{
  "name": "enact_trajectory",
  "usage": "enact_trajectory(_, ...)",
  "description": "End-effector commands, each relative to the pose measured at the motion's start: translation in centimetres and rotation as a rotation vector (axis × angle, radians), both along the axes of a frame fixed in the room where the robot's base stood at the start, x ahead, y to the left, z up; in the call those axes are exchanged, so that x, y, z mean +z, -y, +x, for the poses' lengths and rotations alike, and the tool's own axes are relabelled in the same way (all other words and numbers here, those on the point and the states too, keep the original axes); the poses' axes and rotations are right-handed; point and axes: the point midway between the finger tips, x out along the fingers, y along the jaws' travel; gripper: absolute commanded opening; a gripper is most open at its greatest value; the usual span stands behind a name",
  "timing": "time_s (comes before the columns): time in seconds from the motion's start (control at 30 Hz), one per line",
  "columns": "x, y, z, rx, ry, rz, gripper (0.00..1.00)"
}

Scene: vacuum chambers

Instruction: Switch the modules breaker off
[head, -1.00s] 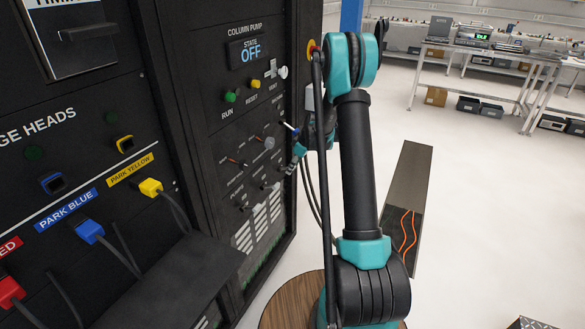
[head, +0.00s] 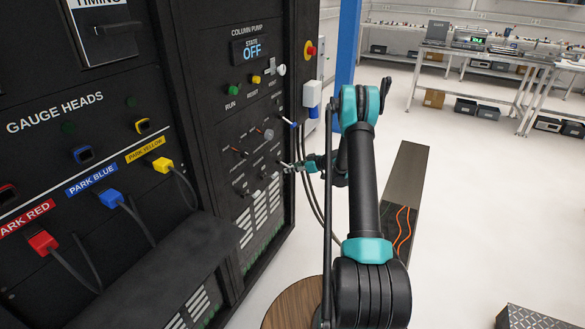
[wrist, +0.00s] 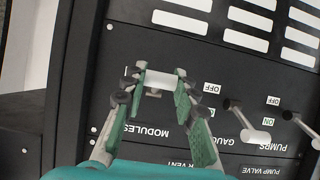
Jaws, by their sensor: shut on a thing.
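The modules breaker (wrist: 158,80) is a short lever with a pale bar handle on a black panel, above the upside-down MODULES label (wrist: 150,132) in the wrist view. My gripper (wrist: 155,85) is shut on the handle, a green-padded finger at each end. The handle lies toward the OFF-mark side, unlike the gauges lever (wrist: 250,133) and pumps lever (wrist: 308,134) beside it, whose handles hang toward the ON side. In the head view my gripper (head: 284,166) is at the lower part of the column pump panel; the breaker is too small to make out there.
The column pump display (head: 251,50) reads OFF. Yellow (head: 162,165), blue (head: 110,199) and red (head: 42,242) plugs with cables sit on the left rack. A dark ledge (head: 150,275) juts out below them. Open floor lies to the right, past a cable channel (head: 402,215).

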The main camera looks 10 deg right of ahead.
Motion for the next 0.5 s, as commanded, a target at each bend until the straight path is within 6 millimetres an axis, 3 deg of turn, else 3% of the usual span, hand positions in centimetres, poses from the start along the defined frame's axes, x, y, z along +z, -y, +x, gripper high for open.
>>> enact_trajectory(0.5, -1.08, -0.25, 0.16, 0.000, 0.089, 0.123, 0.00)
